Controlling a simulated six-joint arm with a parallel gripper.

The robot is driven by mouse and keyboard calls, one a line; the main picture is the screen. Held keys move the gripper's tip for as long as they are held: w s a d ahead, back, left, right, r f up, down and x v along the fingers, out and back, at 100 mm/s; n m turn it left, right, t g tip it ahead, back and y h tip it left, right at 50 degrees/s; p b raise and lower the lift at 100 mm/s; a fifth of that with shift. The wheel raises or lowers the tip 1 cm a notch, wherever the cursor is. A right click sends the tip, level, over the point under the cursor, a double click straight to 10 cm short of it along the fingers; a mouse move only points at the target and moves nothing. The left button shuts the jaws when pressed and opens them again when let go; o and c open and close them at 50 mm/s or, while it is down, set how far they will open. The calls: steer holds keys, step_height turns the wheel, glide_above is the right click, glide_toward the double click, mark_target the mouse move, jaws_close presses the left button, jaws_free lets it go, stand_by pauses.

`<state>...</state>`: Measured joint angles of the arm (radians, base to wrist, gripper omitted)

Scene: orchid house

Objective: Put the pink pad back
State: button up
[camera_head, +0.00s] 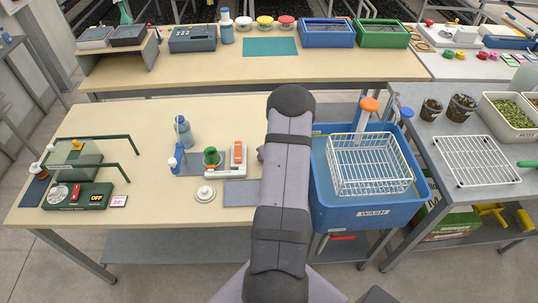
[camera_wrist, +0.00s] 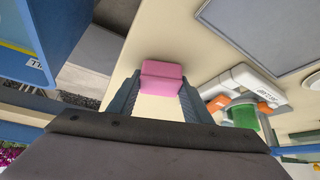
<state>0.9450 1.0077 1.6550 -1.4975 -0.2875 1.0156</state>
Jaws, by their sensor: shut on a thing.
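The pink pad (camera_wrist: 162,70) is a small block at the middle of the wrist view. My gripper (camera_wrist: 160,88) is shut on it, with one dark finger on each side. The beige table top shows beyond and beneath the pad; I cannot tell how far above it the pad is. In the head view my arm hides the pad and most of my gripper.
A grey mat (camera_head: 241,194), a white and orange device (camera_head: 239,158) and a green cup (camera_head: 211,157) lie left of my arm. The blue wash tub (camera_head: 372,212) with a white wire basket (camera_head: 370,165) stands to the right. The front-left table middle is mostly clear.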

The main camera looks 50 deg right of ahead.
steer(key=shift+f, duration=0.15)
steer(key=o, duration=1)
steer(key=shift+s+r, duration=0.2)
steer(key=shift+r, duration=0.4)
steer(key=p+v, duration=0.1)
steer(key=v, duration=1)
